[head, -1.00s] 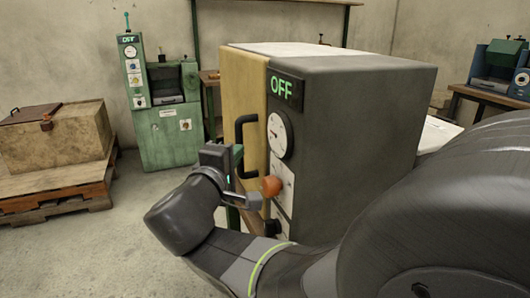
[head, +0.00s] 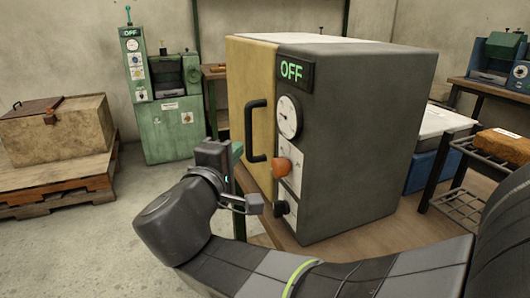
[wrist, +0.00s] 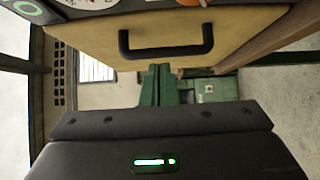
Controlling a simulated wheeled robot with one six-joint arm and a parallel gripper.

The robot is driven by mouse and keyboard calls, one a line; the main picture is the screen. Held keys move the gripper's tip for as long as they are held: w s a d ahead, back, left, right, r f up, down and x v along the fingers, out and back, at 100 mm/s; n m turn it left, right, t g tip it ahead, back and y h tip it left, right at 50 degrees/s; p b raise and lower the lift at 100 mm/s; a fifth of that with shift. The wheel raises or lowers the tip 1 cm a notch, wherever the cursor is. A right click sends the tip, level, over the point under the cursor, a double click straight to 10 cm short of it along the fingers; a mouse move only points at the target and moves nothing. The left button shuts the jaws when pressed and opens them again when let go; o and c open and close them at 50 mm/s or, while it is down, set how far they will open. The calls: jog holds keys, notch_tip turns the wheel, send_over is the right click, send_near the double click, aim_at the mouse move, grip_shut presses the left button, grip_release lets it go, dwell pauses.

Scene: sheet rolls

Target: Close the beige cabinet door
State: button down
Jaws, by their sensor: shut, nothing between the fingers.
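The cabinet (head: 365,140) is a dark grey box on a brown table. Its beige door (head: 239,90) is on its left front, with a black bar handle (head: 250,130). The door looks flush with the dark control panel beside it; I see no clear gap. My gripper (head: 237,151) is shut and empty, just left of and below the handle, apart from it. In the wrist view the shut green fingers (wrist: 158,85) point toward the beige door (wrist: 225,25), near the handle (wrist: 165,50).
The panel has a gauge (head: 288,117), an orange knob (head: 281,166) and a black knob (head: 283,208). A wire rack (head: 470,185) stands right of the table. A wooden crate (head: 60,122) on a pallet and a green machine (head: 165,115) stand behind left. Floor between is clear.

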jog(key=shift+s+d+p, duration=0.15)
jog(key=shift+s+d, duration=0.2)
jog(key=shift+s, duration=0.45)
jog(key=shift+s+d+p, duration=0.1)
jog(key=shift+s+d, duration=0.3)
jog(key=shift+s, duration=0.35)
jog(key=shift+s+d+p, duration=0.15)
jog(key=shift+s+d, duration=0.2)
jog(key=shift+s, duration=0.45)
jog(key=shift+w, duration=0.15)
